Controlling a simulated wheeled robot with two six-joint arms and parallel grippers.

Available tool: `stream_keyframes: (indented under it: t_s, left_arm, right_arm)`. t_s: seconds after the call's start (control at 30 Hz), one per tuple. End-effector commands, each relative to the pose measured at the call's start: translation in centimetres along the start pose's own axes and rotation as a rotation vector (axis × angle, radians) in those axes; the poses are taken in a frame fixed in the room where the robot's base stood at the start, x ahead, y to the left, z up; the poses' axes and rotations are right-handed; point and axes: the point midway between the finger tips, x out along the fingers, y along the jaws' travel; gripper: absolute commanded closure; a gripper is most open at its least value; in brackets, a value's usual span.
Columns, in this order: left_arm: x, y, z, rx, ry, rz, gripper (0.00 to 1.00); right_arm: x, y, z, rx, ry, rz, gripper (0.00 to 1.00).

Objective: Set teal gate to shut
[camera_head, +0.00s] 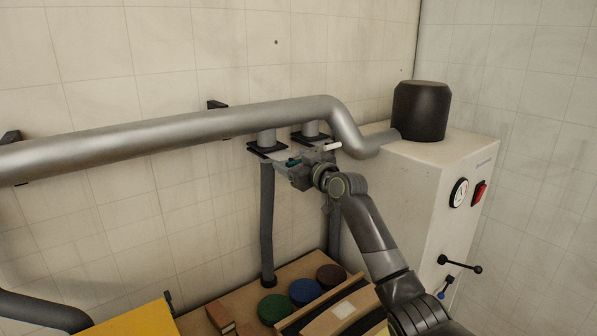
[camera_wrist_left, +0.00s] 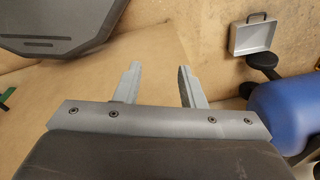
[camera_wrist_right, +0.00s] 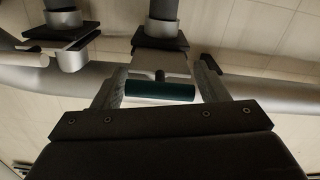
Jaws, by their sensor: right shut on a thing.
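The teal gate handle (camera_wrist_right: 160,90) is a short dark teal bar on a grey slide plate (camera_wrist_right: 155,63) under a duct branch. My right gripper (camera_wrist_right: 159,78) has its fingers at the two ends of the bar and is shut on it. In the head view the right gripper (camera_head: 300,168) is at the front of the left branch, below the big pipe, and mostly hides the teal handle (camera_head: 292,162). My left gripper (camera_wrist_left: 158,82) is open and empty in the left wrist view. It is not seen in the head view.
A white handle (camera_head: 332,146) sits close right of my right gripper on the neighbouring branch. The large grey pipe (camera_head: 200,125) runs just above. A white cabinet (camera_head: 415,200) stands right, with a gauge, red switch and lever. A bench with coloured discs (camera_head: 304,291) lies below.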

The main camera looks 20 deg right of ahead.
Motion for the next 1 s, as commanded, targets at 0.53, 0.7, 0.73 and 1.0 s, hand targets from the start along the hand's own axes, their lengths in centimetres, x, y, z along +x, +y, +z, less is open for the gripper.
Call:
stream_keyframes:
  t_s: [0.53,0.7,0.73,1.0]
  left_arm:
    - [4.5,0.4,0.5,0.0,0.0,0.0,0.64]
    - [4.4,0.4,0.5,0.0,0.0,0.0,0.64]
    - [4.4,0.4,0.5,0.0,0.0,0.0,0.64]
    - [4.4,0.4,0.5,0.0,0.0,0.0,0.64]
  right_arm:
    - [4.1,0.0,-0.1,0.001,0.004,0.001,0.74]
    - [4.1,0.0,-0.3,0.001,0.005,0.001,0.74]
    - [4.1,0.0,-0.3,0.001,0.005,0.001,0.74]
    - [4.1,0.0,-0.2,0.0,0.004,0.0,0.15]
